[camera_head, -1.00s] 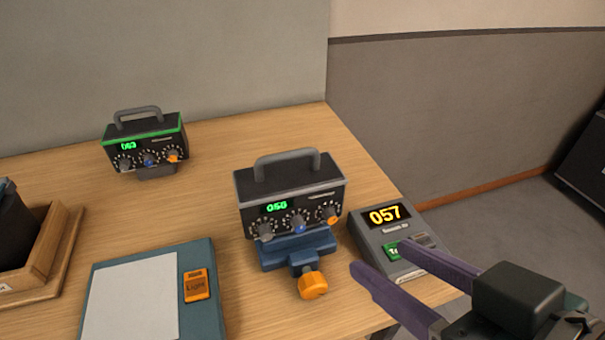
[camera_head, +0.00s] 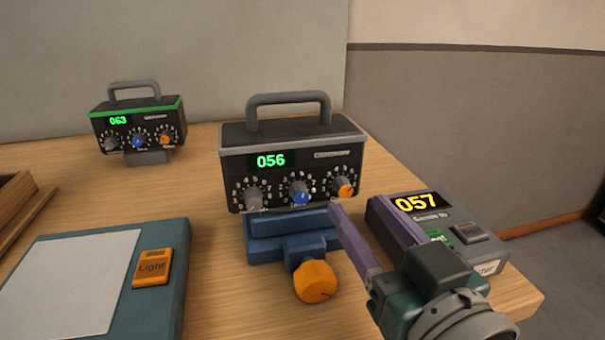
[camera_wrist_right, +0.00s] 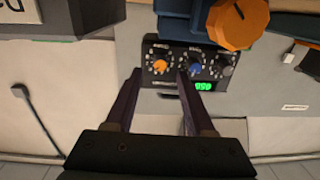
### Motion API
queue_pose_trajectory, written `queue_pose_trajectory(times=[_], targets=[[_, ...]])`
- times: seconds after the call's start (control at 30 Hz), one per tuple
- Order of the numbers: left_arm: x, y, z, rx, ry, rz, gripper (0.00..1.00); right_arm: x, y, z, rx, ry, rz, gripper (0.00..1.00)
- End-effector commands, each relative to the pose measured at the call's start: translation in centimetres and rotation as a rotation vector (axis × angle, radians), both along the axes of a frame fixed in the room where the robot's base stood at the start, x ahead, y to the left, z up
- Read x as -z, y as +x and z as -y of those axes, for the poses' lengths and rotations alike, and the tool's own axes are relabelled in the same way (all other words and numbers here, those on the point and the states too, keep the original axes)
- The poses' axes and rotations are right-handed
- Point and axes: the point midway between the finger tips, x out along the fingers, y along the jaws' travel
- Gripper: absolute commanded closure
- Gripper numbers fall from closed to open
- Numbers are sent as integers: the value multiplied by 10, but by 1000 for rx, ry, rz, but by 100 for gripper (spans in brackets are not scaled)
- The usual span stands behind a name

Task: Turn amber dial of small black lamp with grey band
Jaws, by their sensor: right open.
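The small black lamp with the grey band (camera_head: 235,150) stands upright in a blue clamp (camera_head: 262,246), its display reading 056. Its amber dial (camera_head: 346,187) is the rightmost of three, beside a blue dial (camera_head: 299,192) and a grey one. In the right wrist view the lamp appears upside down, with the amber dial (camera_wrist_right: 160,67) at the left. My right gripper (camera_head: 362,205) is open, its purple fingers pointing at the lamp's lower right corner. In the wrist view the fingertips lie on either side of the amber dial; contact cannot be told. My left gripper is out of view.
A black lamp with a green band (camera_head: 150,107) reads 063 at the back left. The clamp's orange knob (camera_head: 316,281) sticks out in front. A grey box (camera_head: 485,258) showing 057 sits right of the lamp. A teal pad (camera_head: 178,235) with a Light button lies at the left.

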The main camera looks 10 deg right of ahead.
Motion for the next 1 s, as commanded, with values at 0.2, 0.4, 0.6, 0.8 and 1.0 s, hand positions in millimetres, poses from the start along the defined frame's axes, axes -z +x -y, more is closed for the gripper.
queue_pose_trajectory(times=[0.2, 0.4, 0.6, 0.8, 1.0], targets=[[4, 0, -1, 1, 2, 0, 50, 0, 29, -2, 0, 1, 1, 46], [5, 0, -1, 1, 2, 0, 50, 0, 36, -3, 0, 0, 0, 46], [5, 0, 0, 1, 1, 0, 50, 0, 35, -3, 0, 0, 0, 49], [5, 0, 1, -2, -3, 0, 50, 0, 35, -3, -1, 0, -1, 72], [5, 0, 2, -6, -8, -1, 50, 0, 35, -3, 0, 0, -1, 94]])
